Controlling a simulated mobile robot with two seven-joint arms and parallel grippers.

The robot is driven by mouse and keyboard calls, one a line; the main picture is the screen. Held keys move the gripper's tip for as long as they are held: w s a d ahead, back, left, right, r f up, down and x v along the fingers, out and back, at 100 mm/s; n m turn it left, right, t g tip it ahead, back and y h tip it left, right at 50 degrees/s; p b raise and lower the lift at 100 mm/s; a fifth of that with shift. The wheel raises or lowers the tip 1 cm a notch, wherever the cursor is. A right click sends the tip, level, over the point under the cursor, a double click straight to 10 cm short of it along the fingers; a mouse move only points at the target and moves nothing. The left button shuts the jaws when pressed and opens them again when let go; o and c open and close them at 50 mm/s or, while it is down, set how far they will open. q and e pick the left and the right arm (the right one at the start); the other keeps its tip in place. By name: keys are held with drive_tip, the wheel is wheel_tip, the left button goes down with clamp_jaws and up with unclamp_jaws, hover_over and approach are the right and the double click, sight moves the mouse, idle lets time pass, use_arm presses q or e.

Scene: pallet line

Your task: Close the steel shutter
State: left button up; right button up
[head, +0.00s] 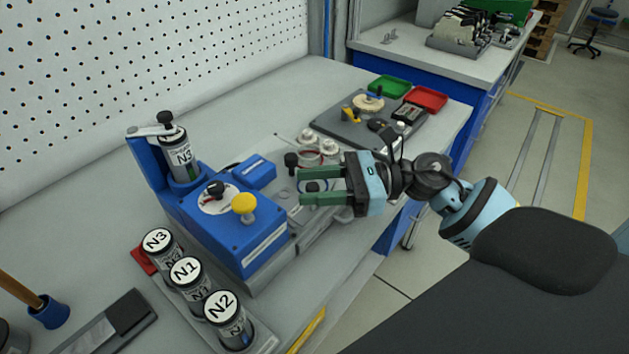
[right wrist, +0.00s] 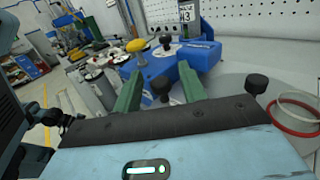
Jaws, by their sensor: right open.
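My right gripper (head: 303,187) is open and empty, its two green fingers pointing left above the bench beside the blue machine (head: 238,238). Under and between the fingers is a black knob (head: 313,187), seen also between the fingers in the right wrist view (right wrist: 162,90); I cannot tell whether they touch it. A second black knob (head: 291,160) stands just behind. The steel shutter cannot be surely made out; a grey metal part by these knobs is partly hidden by my gripper. The machine has a yellow knob (head: 244,204) and a dial with a black knob (head: 217,188). My left gripper is not in view.
A canister marked N3 (head: 182,160) stands in the machine's clamp. Canisters N3 (head: 157,241), N1 (head: 186,271) and N2 (head: 224,305) stand in a rack in front. Behind are a grey fixture board (head: 345,127), green tray (head: 388,87) and red tray (head: 425,98).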

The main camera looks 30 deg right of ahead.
drive_tip(key=shift+w+a, duration=0.1)
drive_tip(key=shift+a, duration=0.15)
clamp_jaws()
idle(0.3)
